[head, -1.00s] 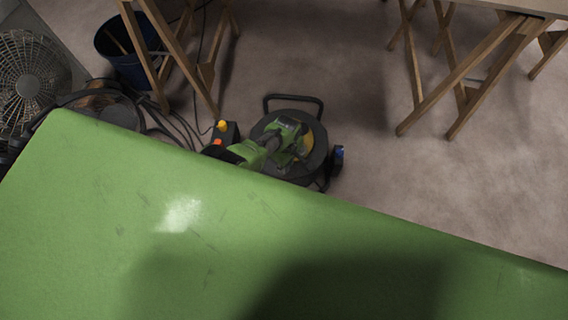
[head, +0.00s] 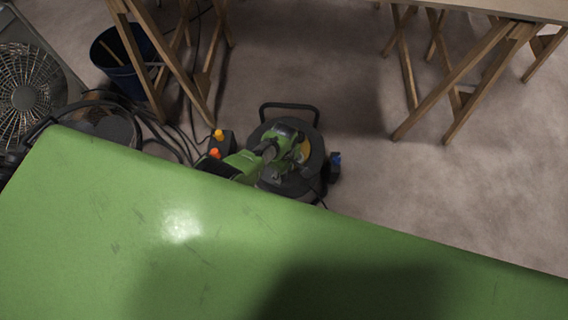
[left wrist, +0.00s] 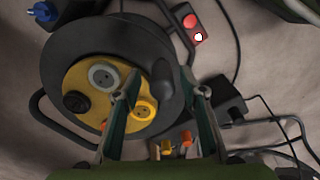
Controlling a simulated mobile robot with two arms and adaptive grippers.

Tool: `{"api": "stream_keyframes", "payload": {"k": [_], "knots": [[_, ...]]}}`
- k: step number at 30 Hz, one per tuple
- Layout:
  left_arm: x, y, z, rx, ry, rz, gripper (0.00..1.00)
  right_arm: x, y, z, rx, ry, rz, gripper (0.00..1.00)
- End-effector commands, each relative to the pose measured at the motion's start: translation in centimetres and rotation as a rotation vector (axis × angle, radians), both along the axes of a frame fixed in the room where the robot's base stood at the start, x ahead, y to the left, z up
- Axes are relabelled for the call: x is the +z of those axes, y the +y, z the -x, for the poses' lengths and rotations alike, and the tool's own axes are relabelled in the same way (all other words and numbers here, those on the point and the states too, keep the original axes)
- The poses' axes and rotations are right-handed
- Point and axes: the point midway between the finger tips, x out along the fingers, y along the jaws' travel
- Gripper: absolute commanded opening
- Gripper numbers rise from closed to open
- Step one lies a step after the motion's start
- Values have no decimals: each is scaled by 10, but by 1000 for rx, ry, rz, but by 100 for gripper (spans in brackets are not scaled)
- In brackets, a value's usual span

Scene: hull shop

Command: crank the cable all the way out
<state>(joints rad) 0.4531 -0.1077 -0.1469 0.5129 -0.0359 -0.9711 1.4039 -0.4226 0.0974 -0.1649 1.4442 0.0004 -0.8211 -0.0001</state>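The cable reel (head: 311,172), a black drum with a carrying handle, stands on the floor in the head view. The left wrist view shows its black drum (left wrist: 60,55) and yellow centre plate with round sockets (left wrist: 92,80) from close up. A dark upright knob (left wrist: 163,82), apparently the crank handle, sticks up near the drum's rim. My left gripper (head: 291,146) is over the reel. In the left wrist view its two fingers (left wrist: 154,88) are apart, with the knob in view between their tips; I cannot tell whether they touch it. My right gripper is not in view.
A box with orange and yellow knobs (head: 221,145) and loose cables lie left of the reel. A blue bucket (head: 128,72), a fan (head: 25,95) and wooden trestles (head: 165,65) stand farther left. More trestles (head: 470,85) stand at upper right.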

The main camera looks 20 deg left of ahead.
Motion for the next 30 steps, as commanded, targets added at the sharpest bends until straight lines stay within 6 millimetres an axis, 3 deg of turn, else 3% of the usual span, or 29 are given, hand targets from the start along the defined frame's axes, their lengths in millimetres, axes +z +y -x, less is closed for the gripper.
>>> {"api": "stream_keyframes", "payload": {"k": [14,30], "knots": [[39,0,1,0,-2,0,38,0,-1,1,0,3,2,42],[107,0,0,-1,-2,1,38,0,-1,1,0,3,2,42]]}}
